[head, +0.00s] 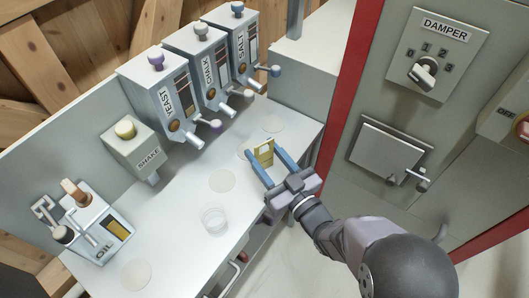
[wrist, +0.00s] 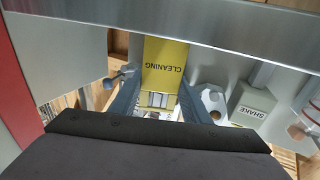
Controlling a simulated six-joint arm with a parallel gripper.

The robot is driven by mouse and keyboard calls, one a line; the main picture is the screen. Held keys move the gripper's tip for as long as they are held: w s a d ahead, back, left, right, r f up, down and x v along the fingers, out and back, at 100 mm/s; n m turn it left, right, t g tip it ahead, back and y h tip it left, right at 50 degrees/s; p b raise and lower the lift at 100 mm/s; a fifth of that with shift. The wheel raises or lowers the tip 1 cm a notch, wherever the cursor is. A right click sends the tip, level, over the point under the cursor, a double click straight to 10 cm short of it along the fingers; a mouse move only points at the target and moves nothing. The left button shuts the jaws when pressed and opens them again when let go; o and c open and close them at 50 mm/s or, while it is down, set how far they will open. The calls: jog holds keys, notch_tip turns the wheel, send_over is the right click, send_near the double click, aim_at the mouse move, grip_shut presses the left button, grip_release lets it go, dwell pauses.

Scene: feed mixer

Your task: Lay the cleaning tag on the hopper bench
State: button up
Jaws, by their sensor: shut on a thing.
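The yellow cleaning tag (head: 263,150) is between the blue fingers of my gripper (head: 264,158), which is shut on it. In the wrist view the tag (wrist: 165,62) shows the word CLEANING upside down, with my fingers (wrist: 158,103) on either side. The hopper bench (head: 180,225) is the pale worktop running under the dispensers. In the head view the tag is over the bench's right part, near its front edge, and looks upright. I cannot tell whether it touches the bench.
YEAST (head: 163,97), CHALK (head: 206,70) and SALT (head: 237,45) hoppers line the back. SHAKE (head: 139,151) and OIL (head: 97,236) dispensers stand left. A clear cup (head: 214,221) sits near the front edge. Pale discs mark the bench. A DAMPER panel (head: 438,50) is right.

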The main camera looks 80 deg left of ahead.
jog(key=shift+f, duration=0.2)
jog(key=o, duration=1)
jog(key=shift+d+r, duration=0.1)
jog(key=shift+r, duration=0.1)
